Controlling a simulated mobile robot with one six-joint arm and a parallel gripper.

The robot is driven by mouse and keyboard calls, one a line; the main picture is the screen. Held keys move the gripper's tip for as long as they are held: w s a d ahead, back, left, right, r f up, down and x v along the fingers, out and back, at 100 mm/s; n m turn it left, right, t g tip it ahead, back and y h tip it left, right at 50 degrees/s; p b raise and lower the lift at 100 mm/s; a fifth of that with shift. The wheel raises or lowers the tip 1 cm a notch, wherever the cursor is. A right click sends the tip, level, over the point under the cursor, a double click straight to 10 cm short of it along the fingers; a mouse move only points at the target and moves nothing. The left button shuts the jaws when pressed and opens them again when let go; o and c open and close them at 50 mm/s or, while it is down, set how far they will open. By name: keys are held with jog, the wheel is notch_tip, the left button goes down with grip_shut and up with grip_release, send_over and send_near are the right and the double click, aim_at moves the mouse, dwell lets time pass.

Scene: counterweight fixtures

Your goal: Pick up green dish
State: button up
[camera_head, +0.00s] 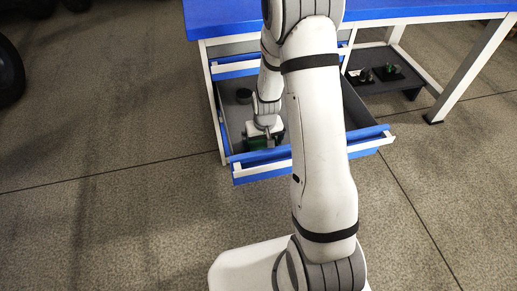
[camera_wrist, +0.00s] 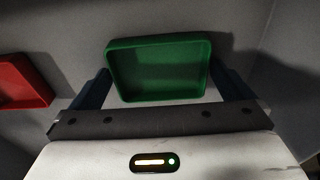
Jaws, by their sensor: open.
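The green dish (camera_wrist: 158,97) is a shallow rectangular tray with raised walls and looks empty in the wrist view. It lies in the open drawer (camera_head: 232,112). My gripper (camera_wrist: 167,84) is open, with one dark finger at the left side of the dish and one at its right side. In the head view my gripper (camera_head: 267,138) reaches down into the drawer near its front wall. A bit of the green dish (camera_head: 256,143) shows there, mostly hidden by my gripper and the drawer front.
A red dish (camera_wrist: 22,82) lies to the left of the green one. The blue-topped workbench (camera_head: 420,8) stands above, with a dark lower shelf (camera_head: 392,82) holding small items at right.

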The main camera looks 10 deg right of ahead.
jog(key=shift+c, duration=0.6)
jog(key=c, duration=0.7)
jog(key=shift+c, duration=0.2)
jog(key=shift+r, duration=0.15)
